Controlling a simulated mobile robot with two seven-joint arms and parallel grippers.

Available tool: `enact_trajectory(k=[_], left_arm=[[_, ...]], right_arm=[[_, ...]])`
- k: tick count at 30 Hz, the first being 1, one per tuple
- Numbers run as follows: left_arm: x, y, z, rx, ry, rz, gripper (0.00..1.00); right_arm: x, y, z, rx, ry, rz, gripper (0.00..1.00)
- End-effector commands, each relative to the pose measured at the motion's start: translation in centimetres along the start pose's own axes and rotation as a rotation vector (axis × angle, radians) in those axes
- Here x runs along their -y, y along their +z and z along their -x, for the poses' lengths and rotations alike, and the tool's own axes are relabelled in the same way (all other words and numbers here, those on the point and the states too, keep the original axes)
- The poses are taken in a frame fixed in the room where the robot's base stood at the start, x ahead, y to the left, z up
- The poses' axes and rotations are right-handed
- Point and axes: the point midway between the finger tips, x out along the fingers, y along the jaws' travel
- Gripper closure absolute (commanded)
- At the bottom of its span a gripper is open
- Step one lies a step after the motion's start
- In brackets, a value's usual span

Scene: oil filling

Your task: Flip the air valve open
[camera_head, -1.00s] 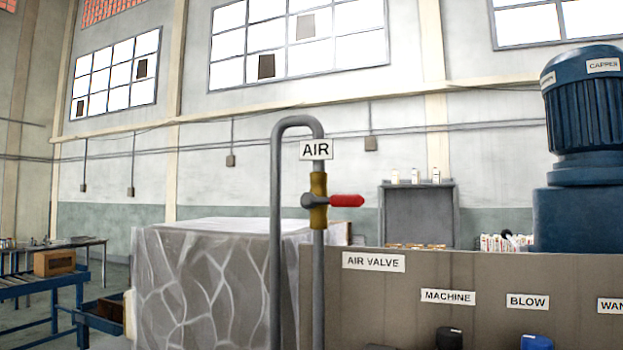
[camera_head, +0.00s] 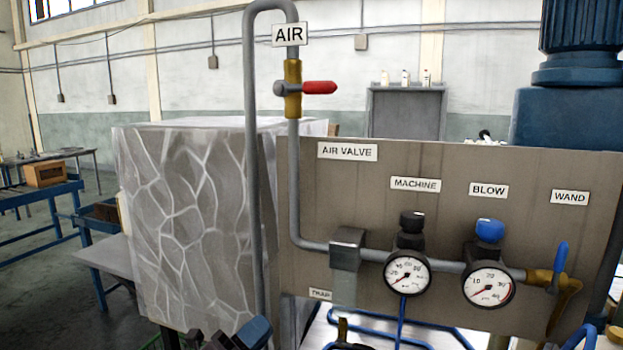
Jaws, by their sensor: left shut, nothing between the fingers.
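The air valve (camera_head: 293,98) is a brass body on a vertical grey pipe, just under the AIR sign (camera_head: 289,34). Its red handle (camera_head: 320,87) points sideways to the right, across the pipe. My left gripper (camera_head: 222,340) shows only in part at the bottom edge, dark and blue, far below the valve and left of the pipe's foot. It is shut with nothing in it and does not touch the handle. My right gripper is not in view.
A brown panel (camera_head: 345,205) right of the pipe carries the AIR VALVE label (camera_head: 347,151), a machine gauge (camera_head: 407,275), a blow gauge (camera_head: 489,285) and a blue wand lever (camera_head: 561,257). A wrapped block (camera_head: 185,215) stands behind the pipe at the left.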

Motion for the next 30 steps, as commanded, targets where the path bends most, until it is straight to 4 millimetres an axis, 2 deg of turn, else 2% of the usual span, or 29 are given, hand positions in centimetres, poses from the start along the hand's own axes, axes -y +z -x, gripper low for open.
enact_trajectory(k=[1,3,12,21,30], left_arm=[[1.3,-0.3,-1.5,-0.055,-0.033,-0.078,1.0],[2.7,-1.0,-3.2,-0.127,-0.076,-0.183,1.0],[8.3,-4.3,-9.0,-0.413,-0.274,-0.643,1.0],[12.9,-7.3,-12.8,-0.672,-0.493,-1.108,1.0],[16.6,-9.2,-15.5,-0.915,-0.721,-1.569,1.0]], right_arm=[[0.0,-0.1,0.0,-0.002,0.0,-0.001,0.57],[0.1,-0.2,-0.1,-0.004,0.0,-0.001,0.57],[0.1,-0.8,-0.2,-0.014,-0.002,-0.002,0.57],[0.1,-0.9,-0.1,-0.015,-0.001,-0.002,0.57],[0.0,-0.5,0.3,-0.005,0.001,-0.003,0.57]])
